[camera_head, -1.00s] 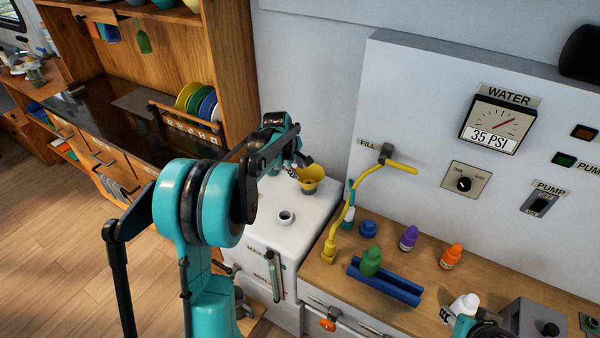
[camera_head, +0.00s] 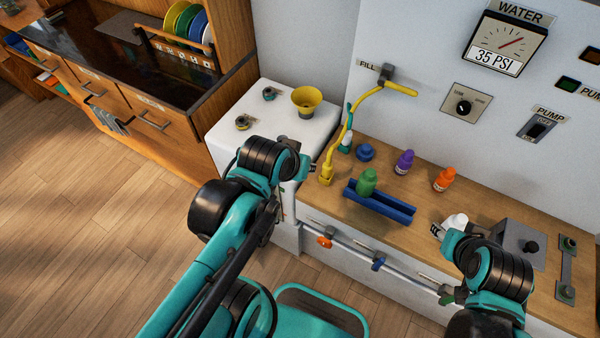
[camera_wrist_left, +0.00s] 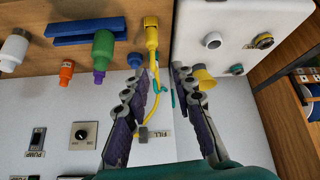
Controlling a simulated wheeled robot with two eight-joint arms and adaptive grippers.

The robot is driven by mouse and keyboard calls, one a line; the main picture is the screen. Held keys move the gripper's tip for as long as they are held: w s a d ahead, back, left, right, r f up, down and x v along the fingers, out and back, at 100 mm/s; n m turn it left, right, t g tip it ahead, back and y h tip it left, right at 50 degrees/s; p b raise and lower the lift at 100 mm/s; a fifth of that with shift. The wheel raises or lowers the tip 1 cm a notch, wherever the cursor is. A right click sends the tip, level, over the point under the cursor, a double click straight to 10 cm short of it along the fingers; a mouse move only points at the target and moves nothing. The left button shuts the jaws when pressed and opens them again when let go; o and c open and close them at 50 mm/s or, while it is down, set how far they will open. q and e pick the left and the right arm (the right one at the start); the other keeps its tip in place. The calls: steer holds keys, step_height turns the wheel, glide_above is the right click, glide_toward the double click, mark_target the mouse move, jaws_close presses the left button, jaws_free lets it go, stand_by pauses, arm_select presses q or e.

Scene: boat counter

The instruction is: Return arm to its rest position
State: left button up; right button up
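My left arm comes in from the left in the head view, its wrist (camera_head: 270,160) in front of the white tank (camera_head: 290,118). In the left wrist view my left gripper (camera_wrist_left: 161,80) has its two fingers spread, with nothing between them. A yellow funnel (camera_head: 306,100) stands on the tank top, clear of the fingers in the head view; it also shows behind the right finger in the left wrist view (camera_wrist_left: 205,79). My right arm is at the lower right; its gripper (camera_head: 443,262) is partly hidden, close to a white bottle (camera_head: 457,220).
The wooden counter holds a yellow hose (camera_head: 345,130), a blue rack (camera_head: 380,205), and green (camera_head: 367,181), purple (camera_head: 404,162) and orange (camera_head: 444,179) bottles. Floor at left is clear.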

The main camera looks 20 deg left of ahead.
arm_select(q)
steer(key=shift+s+d+f+m, duration=0.25)
steer(key=shift+s+f+m, duration=0.4)
steer(key=shift+s, duration=0.25)
